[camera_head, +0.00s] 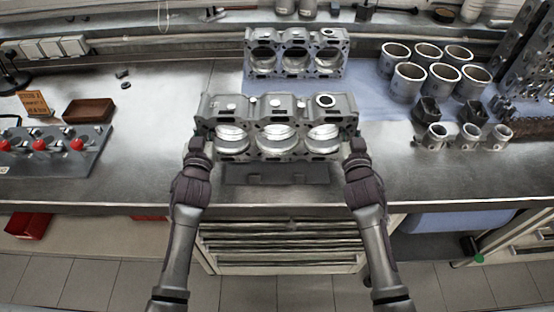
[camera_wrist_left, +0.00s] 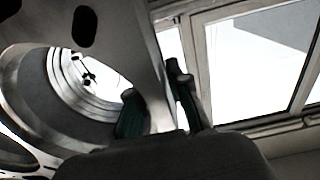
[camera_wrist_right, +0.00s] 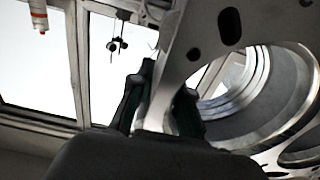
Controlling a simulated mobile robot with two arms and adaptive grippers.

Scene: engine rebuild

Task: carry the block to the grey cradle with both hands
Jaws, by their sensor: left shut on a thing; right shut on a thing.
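The engine block (camera_head: 278,110), silver-grey with three round bores, is held between my two grippers in the middle of the head view. My left gripper (camera_head: 197,148) is shut on its left end and my right gripper (camera_head: 357,148) on its right end. The block looks level. A dark grey flat piece, seemingly the cradle (camera_head: 277,178), shows just below the block at the bench's front; the block hides part of it. Whether they touch I cannot tell. The wrist views show the block's end (camera_wrist_left: 130,35) (camera_wrist_right: 200,50) between the fingers.
A second, similar block (camera_head: 295,52) stands behind on the blue mat (camera_head: 370,92). Several cylinder liners (camera_head: 408,82) and pistons (camera_head: 436,136) stand at right. A grey rack with red knobs (camera_head: 55,150) is at left. The bench between rack and block is clear.

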